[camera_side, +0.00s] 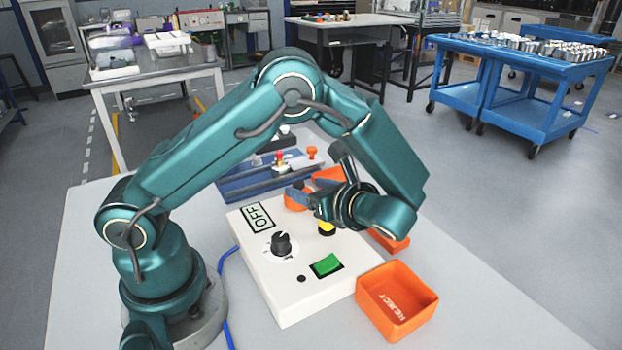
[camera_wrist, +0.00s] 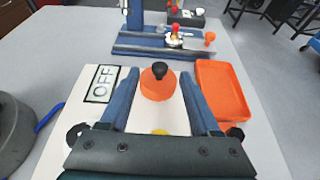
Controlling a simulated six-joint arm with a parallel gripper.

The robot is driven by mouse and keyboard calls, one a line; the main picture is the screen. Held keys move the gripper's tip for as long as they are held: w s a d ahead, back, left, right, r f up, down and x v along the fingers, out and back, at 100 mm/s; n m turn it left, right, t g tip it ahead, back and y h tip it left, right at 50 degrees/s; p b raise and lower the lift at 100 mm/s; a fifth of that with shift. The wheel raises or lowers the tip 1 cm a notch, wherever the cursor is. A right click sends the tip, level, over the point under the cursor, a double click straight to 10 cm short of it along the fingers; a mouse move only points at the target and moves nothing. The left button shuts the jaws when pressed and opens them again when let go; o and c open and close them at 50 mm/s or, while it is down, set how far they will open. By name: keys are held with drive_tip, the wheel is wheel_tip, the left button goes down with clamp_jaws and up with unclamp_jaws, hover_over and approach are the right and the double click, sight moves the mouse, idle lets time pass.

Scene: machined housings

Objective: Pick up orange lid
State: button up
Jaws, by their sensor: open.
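The orange lid (camera_wrist: 157,88), a round piece with a black knob on top, shows in the wrist view between my two blue fingers. It appears to sit at the far end of the white control box (camera_wrist: 85,125). In the side view the lid (camera_side: 296,200) is partly hidden by my gripper (camera_side: 302,192). My gripper (camera_wrist: 158,76) is open, with one finger on each side of the lid and visible gaps between. I cannot tell how far the fingertips are above the box.
The control box carries an OFF label (camera_side: 258,217), a black dial (camera_side: 281,243) and a green switch (camera_side: 326,265). An orange tray (camera_wrist: 243,110) lies right of the lid. An orange REJECT bin (camera_side: 428,299) stands at the front right. A blue fixture (camera_side: 240,188) stands behind.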

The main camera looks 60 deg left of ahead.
sight(302, 186)
drive_tip(key=shift+x, duration=2.25)
clamp_jaws()
